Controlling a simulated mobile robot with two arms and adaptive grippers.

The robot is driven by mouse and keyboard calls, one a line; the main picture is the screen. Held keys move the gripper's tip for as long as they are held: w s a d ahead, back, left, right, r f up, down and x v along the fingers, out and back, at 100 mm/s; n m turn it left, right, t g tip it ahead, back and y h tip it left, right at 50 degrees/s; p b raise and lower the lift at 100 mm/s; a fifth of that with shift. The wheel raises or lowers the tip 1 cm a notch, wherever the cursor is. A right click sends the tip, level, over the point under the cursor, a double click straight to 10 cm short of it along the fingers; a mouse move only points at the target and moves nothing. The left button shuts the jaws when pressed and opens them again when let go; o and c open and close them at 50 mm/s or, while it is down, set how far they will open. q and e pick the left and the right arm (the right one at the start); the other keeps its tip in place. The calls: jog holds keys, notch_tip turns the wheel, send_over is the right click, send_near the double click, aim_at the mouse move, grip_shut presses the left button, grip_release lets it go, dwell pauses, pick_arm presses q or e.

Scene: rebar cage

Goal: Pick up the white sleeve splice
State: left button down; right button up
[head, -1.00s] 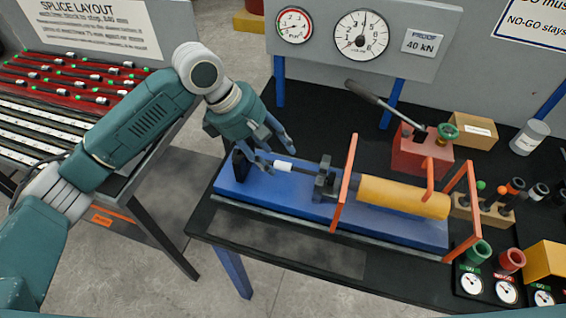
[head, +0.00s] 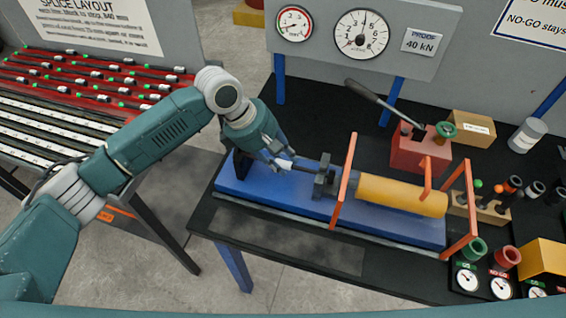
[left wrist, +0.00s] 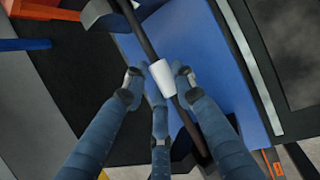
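The white sleeve splice (head: 286,165) is a short white cylinder around a dark bar (head: 304,168) above the blue bed (head: 290,205) of the test rig. It also shows in the left wrist view (left wrist: 161,79). My left gripper (head: 282,157) is at the sleeve, coming from above and behind. In the left wrist view its fingers (left wrist: 160,82) stand on both sides of the sleeve, very close to it, with a third finger below. I cannot tell whether they press on it. My right gripper is out of view.
A dark clamp block (head: 325,180), an orange guard frame (head: 343,182) and a yellow cylinder (head: 400,195) stand right of the sleeve. A red hand pump (head: 418,152) with a long lever is behind. A rack of bars (head: 95,85) is at the left. The table's front strip is clear.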

pick_arm(q)
jog(key=shift+r, duration=0.2)
jog(key=shift+d+r, duration=0.1)
jog(key=shift+r, duration=0.45)
notch_tip(320, 180, up, 19)
jog(key=b, duration=0.3)
jog(key=s+a+f+m+g+y, duration=0.1)
jog(key=s+a+f+m+g, duration=0.2)
jog(key=s+a+f+m, duration=0.6)
jog(key=s+a+f+m+g+y, duration=0.15)
jog(key=s+a+f+m, duration=0.25)
jog(key=s+a, duration=0.55)
jog(key=w+d+r+n+t+h, duration=0.1)
jog(key=w+d+r+n+t, duration=0.1)
jog(key=w+d+r+n, duration=0.4)
jog(key=w+d+r+n+t+h, duration=0.1)
jog(key=w+d+r+n, duration=0.5)
jog(key=w+d, duration=0.6)
jog(key=shift+w+d+r+n+t, duration=0.2)
jog(key=shift+w+r+n+t, duration=0.15)
jog(key=shift+n+t, duration=0.35)
